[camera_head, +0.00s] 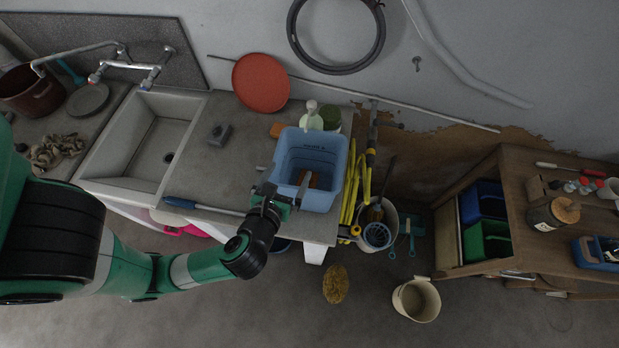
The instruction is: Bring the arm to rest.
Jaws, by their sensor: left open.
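My left arm comes in from the left in green and black, reaching over the front of the counter. My left gripper (271,199) is at the front left side of a blue plastic tub (313,150). It is open, and I see nothing held in it. Whether it touches the tub, I cannot tell. The tub stands on the counter, with some brown, narrow items visible inside. My right gripper is not in view.
A sink (147,140) is set in the counter (225,165) on the left. A long blue-handled tool (180,202) lies along the counter's front edge. A beige bucket (416,300) stands on the floor. A wooden workbench (519,190) is at right. Floor space is free in front.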

